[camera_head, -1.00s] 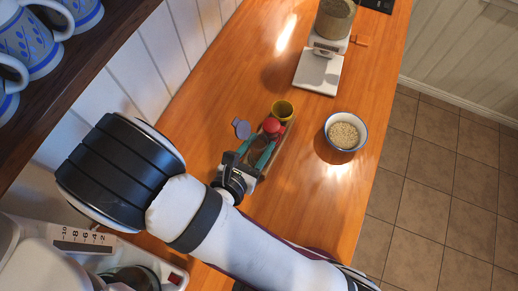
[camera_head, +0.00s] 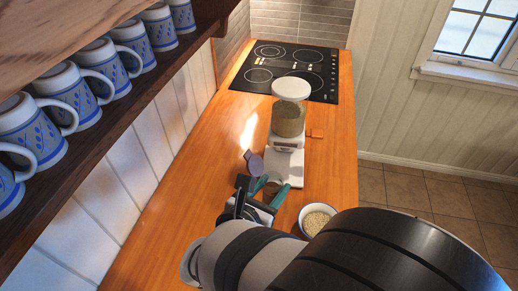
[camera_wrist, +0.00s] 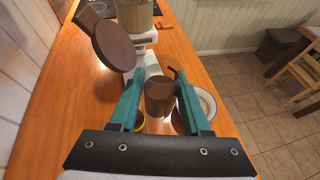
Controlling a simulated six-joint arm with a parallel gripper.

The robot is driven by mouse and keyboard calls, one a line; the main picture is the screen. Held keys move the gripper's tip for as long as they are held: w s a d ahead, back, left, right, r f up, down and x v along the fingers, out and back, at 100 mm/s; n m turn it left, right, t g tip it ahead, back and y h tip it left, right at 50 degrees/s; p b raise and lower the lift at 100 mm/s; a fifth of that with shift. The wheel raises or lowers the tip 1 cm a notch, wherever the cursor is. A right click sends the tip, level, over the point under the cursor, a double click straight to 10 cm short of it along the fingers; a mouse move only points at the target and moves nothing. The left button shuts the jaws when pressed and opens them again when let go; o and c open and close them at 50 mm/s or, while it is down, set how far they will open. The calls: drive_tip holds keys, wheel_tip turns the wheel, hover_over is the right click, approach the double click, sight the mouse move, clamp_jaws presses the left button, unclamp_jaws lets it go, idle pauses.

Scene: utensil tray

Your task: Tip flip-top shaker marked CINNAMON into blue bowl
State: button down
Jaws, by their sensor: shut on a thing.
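My gripper (camera_head: 269,189) has teal fingers and is shut on a brown cylindrical shaker (camera_wrist: 159,95), which sits between the fingertips in the wrist view. Its marking cannot be read. The shaker (camera_head: 273,186) is small and partly hidden by the fingers in the head view. The blue bowl (camera_head: 316,218) holds pale grains and stands to the right of my gripper, its lower part cut off by my arm. In the wrist view the bowl (camera_wrist: 207,101) shows partly behind the right finger.
A scale (camera_head: 284,165) with a jar (camera_head: 290,117) stands beyond my gripper. In the wrist view a brown disc (camera_wrist: 114,45) looms left, and a yellow rim (camera_wrist: 139,122) shows below. The hob (camera_head: 291,70) is farther back.

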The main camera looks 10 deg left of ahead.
drive_tip(key=w+d+r+m+g+h, duration=0.1)
drive_tip(key=w+d+r+m+h, duration=0.1)
drive_tip(key=w+d+r, duration=0.45)
drive_tip(key=w+d+r+m+g+h, duration=0.15)
drive_tip(key=w+d+r, duration=0.25)
drive_tip(key=d+r, duration=0.45)
drive_tip(key=w+a+f+m+g+h, duration=0.1)
drive_tip(key=w+f+m+g+h, duration=0.4)
drive_tip(key=f, duration=0.5)
drive_tip(key=s+a+f+m+g, duration=0.2)
drive_tip(key=f+m, duration=0.1)
drive_tip(key=f, duration=0.4)
drive_tip(key=s+a+f+m+g+h, duration=0.1)
drive_tip(key=s+a+f+m+g, duration=0.1)
drive_tip(key=f, duration=0.5)
drive_tip(key=shift+s+a+f+m+g, duration=0.25)
drive_tip(key=shift+m+g, duration=0.2)
drive_tip(key=shift+m, duration=0.8)
drive_tip(key=shift+w+r, duration=0.1)
